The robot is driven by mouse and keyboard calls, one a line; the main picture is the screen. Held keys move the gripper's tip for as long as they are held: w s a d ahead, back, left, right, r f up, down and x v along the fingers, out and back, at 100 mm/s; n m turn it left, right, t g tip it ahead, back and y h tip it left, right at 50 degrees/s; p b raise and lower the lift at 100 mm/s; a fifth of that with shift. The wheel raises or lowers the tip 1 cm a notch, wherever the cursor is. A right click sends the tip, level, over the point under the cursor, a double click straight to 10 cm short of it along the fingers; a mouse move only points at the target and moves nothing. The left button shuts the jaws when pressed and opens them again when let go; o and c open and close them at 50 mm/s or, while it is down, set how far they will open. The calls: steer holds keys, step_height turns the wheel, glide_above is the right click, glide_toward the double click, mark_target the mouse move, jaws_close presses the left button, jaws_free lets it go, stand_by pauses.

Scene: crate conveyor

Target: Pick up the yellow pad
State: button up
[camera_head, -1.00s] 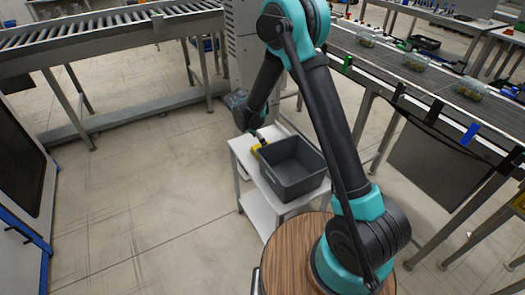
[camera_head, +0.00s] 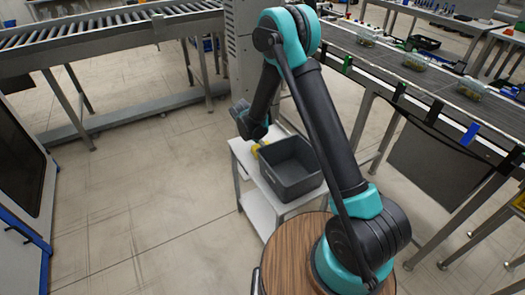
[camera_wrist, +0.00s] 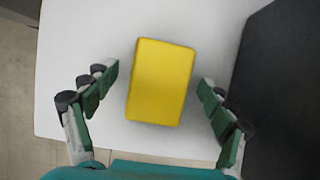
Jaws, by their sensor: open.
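The yellow pad (camera_wrist: 160,82) is a rectangular block on the white table top, slightly tilted in the wrist view. My gripper (camera_wrist: 158,88) is open, with one green finger to the left of the pad and one to the right. There is a gap on both sides, wider on the left, and neither finger touches the pad. In the head view a small part of the yellow pad (camera_head: 257,148) shows beside the grey crate, mostly hidden by the end of my arm. The fingers are hard to make out there.
The dark grey crate (camera_head: 310,172) stands on the small white table (camera_head: 262,205), close to the right of the pad; its wall (camera_wrist: 285,95) fills the right of the wrist view. A conveyor (camera_head: 400,68) with several clear boxes runs at the right. Open floor lies left of the table.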

steer(key=shift+f, duration=0.15)
steer(key=c, duration=1.2)
steer(key=shift+c, duration=0.2)
step_height(320, 180, up, 21)
steer(key=shift+f, duration=0.2)
